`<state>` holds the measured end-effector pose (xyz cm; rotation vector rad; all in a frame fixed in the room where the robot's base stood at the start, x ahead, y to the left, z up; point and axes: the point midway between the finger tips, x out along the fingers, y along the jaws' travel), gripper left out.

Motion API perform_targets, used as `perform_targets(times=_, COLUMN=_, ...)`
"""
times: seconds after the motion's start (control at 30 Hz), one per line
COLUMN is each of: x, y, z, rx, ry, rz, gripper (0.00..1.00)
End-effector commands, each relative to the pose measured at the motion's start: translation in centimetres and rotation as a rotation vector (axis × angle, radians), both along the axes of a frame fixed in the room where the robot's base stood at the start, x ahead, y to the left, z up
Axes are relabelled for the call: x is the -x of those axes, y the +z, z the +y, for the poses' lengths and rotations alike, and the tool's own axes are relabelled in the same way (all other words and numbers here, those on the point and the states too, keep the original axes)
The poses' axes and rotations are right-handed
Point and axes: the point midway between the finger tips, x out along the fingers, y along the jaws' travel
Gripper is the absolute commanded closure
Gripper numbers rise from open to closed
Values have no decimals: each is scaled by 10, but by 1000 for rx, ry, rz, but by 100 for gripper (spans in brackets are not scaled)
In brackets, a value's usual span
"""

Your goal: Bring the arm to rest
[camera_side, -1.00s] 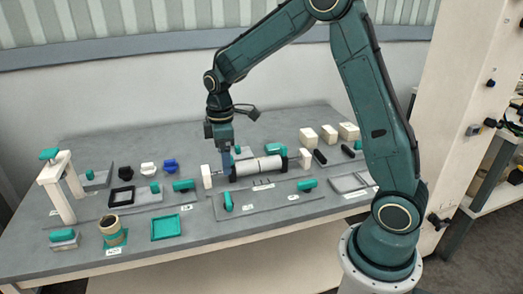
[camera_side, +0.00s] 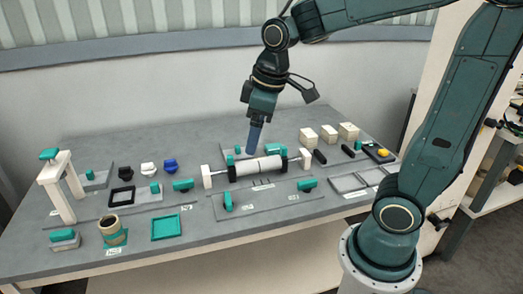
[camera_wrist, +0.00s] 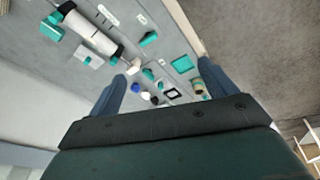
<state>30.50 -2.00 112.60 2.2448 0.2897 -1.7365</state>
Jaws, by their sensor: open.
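My gripper (camera_side: 254,138) hangs above the back of the roller stand in the side view, with its fingers pointing down. In the wrist view my gripper (camera_wrist: 163,82) has its two blue fingers wide apart, with nothing between them but the table far below. The white roll (camera_side: 258,166) lies level on its shaft between two white end posts, and it also shows in the wrist view (camera_wrist: 92,34). In the side view the fingertips look close to the roll, but I cannot tell the gap.
The grey table (camera_side: 200,245) holds several small fixtures. A white gantry (camera_side: 58,188) with a teal knob stands at the left. A brown roll (camera_side: 112,230) and a teal tray (camera_side: 166,228) are near the front. White blocks (camera_side: 328,133) stand at the back right. The air above the table is open.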

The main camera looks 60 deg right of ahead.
Motion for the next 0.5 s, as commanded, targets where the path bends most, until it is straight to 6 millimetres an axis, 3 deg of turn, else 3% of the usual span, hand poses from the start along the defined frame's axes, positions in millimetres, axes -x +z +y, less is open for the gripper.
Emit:
perform_targets(times=0.2, x=39, y=15, z=8, rx=-31, ry=-93, rz=-73, gripper=16)
perform_targets(times=0.5, x=90, y=22, z=16, rx=-87, ry=-220, rz=-167, gripper=16)
